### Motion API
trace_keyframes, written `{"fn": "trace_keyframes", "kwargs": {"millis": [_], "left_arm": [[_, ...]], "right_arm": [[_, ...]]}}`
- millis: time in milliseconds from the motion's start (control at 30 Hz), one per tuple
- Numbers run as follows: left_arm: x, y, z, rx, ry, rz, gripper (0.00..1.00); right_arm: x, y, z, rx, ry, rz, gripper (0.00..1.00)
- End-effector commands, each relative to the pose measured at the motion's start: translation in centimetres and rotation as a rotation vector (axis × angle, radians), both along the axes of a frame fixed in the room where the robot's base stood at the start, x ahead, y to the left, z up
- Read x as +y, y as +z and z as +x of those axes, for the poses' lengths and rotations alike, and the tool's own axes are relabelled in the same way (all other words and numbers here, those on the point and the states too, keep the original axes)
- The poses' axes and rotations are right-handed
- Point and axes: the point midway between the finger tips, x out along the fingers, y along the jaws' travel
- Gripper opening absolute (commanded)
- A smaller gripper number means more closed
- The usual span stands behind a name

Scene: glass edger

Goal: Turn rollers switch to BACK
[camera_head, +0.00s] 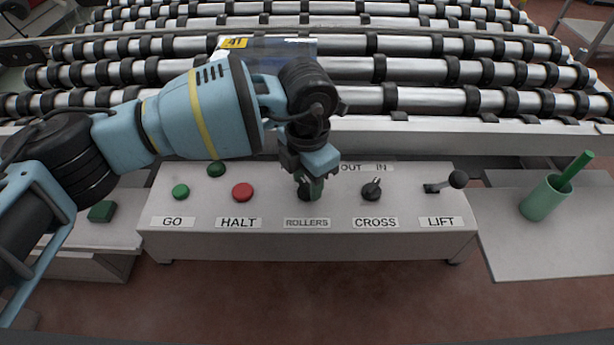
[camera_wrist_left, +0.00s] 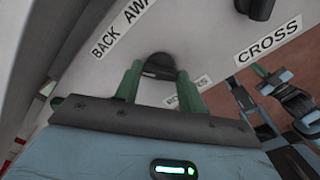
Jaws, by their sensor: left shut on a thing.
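The rollers switch is a dark knob on the pale control console (camera_head: 410,225), above the ROLLERS label (camera_head: 307,223). My left gripper (camera_head: 310,188) reaches down onto it from above and mostly hides it in the head view. In the left wrist view, the dark knob of the rollers switch (camera_wrist_left: 160,66) sits between the two green fingers of my left gripper (camera_wrist_left: 158,88), which is shut on it. The BACK and AWAY labels (camera_wrist_left: 118,30) show beside the knob. Which way the knob points is not clear. Part of what looks like my right arm (camera_wrist_left: 270,90) shows at the right edge.
The console also has a green GO button (camera_head: 180,191), a red HALT button (camera_head: 242,192), a CROSS switch (camera_head: 371,190) and a LIFT lever (camera_head: 446,183). A roller conveyor (camera_head: 430,72) lies behind. A green cup (camera_head: 545,198) stands on the right side table.

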Motion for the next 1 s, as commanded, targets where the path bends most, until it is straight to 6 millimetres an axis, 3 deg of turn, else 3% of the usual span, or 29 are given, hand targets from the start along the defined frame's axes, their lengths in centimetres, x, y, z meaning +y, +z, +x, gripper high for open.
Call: {"fn": "trace_keyframes", "kwargs": {"millis": [33,67,200,567,1000], "left_arm": [[0.0,0.0,0.0,0.000,0.003,0.000,0.17],[0.0,0.0,0.0,0.000,0.003,0.000,0.42],[0.0,0.0,0.0,0.000,0.002,0.000,0.61],[0.0,0.4,0.0,-0.001,0.000,-0.001,0.61],[0.0,6.6,0.1,-0.002,0.000,0.000,0.61]], "right_arm": [[0.0,0.0,0.1,-0.001,0.001,0.000,0.00],[0.0,0.0,0.1,-0.002,0.001,0.000,0.00],[0.0,0.1,0.4,-0.007,0.001,-0.001,0.00],[0.0,0.1,0.7,-0.013,0.001,0.000,0.00],[0.0,-0.1,0.0,0.001,0.000,0.000,0.00]]}}
